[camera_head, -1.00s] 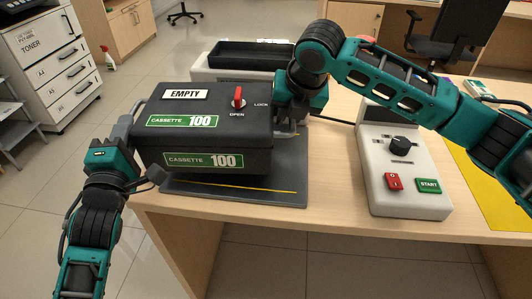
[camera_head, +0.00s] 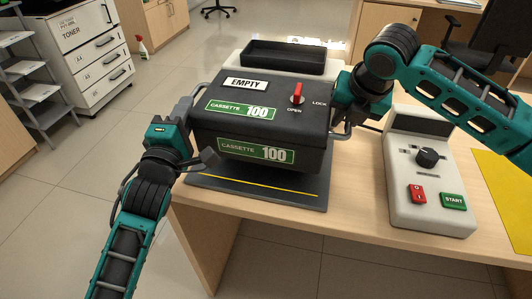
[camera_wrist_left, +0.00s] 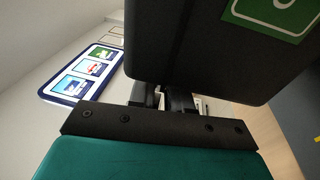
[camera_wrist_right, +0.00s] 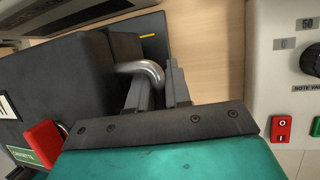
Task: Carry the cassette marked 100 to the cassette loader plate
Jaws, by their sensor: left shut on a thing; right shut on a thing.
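The black cassette marked 100 (camera_head: 213,121) has green labels, an EMPTY sign and a red knob (camera_head: 297,93) beside OPEN and LOCK. It is over the dark plate with a yellow line (camera_head: 312,202), whose front edge shows below it; I cannot tell whether they touch. My left gripper (camera_head: 185,120) is shut at the cassette's left side handle. My right gripper (camera_head: 345,113) is shut on the right side handle, a metal loop seen in the right wrist view (camera_wrist_right: 148,70). In the left wrist view the cassette (camera_wrist_left: 190,45) hides most of the left grip.
A white machine with a control knob, red switch and green START button (camera_head: 432,190) stands right of the plate. A white unit with a black tray (camera_head: 285,56) is behind the cassette. A yellow mat (camera_head: 505,185) lies at far right. The counter's left edge is near the plate.

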